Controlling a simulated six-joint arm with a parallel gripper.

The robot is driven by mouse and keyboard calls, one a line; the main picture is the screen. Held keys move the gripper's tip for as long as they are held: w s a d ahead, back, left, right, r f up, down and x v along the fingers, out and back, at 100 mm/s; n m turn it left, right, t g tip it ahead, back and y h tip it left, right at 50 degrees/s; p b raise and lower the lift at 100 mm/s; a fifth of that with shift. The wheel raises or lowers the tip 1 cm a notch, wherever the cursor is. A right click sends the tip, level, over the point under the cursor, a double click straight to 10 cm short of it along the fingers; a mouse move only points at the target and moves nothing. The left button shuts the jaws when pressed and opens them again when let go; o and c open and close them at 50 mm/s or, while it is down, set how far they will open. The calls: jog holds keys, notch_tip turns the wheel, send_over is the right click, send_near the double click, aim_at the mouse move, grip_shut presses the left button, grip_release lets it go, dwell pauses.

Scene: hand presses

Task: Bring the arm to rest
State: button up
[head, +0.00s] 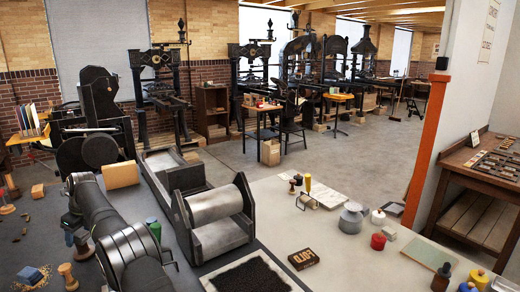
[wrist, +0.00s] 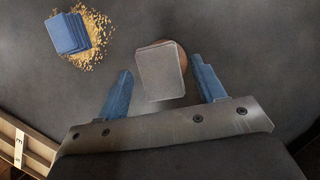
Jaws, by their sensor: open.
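My gripper (wrist: 162,68) shows in the wrist view with its two blue fingers spread apart. Nothing is seen clasped between them. A grey, flat-topped block (wrist: 160,78) on a round brown base appears in the gap between the fingers, seen from above; I cannot tell its distance from them. In the head view my arm reaches down the lower left, over the dark bench top (head: 30,215). The gripper end there is small and partly hidden by the arm.
A blue stack (wrist: 68,34) lies on yellow grains left of my gripper. A wooden peg (head: 68,277) stands near it in the head view. A roller press (head: 215,210) stands right of my arm.

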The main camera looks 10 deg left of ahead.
jog(key=v, duration=1.3)
jog(key=x, duration=1.2)
jog(key=shift+a+f, duration=0.2)
jog(key=shift+f, duration=0.05)
notch_tip(320, 180, up, 3)
jog(key=shift+f, duration=0.2)
jog(key=shift+r, duration=0.4)
jog(key=w+d+r, duration=0.5)
jog(key=d+r, duration=0.3)
jog(key=d, duration=0.2)
jog(key=s+d+f+n+g, duration=0.1)
jog(key=f+n, duration=0.1)
jog(key=f, duration=0.4)
jog(key=s+d+f+n+g, duration=0.1)
jog(key=s+f+n, duration=0.1)
jog(key=f, duration=0.4)
jog(key=s+d+f+n+g+h, duration=0.1)
jog(key=d+f+n, duration=0.1)
jog(key=f+n, duration=0.2)
jog(key=shift+s+f, duration=0.25)
jog(key=shift+f, duration=0.9)
